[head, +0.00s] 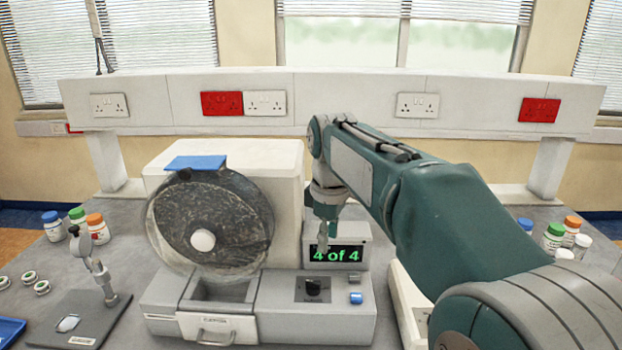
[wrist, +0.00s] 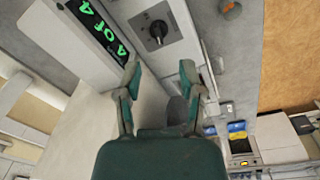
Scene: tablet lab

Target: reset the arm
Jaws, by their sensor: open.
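My arm, teal and grey, reaches from the lower right of the head view to the middle of the bench. My gripper (head: 326,228) hangs in front of the machine's display. In the wrist view my gripper (wrist: 160,85) has its two teal fingers spread apart with nothing between them. The display (head: 338,254) reads "4 of 4" in green, and it also shows in the wrist view (wrist: 97,27). Beyond the fingertips is the machine's panel with a dark rotary knob (wrist: 158,29). The knob also shows in the head view (head: 312,288).
The machine has a dark round drum (head: 208,220) and an open tray (head: 222,290) below it. A small stand (head: 95,265) and several capped bottles are at the left. More bottles (head: 553,237) stand at the right. A white box (head: 408,305) is partly hidden by my arm.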

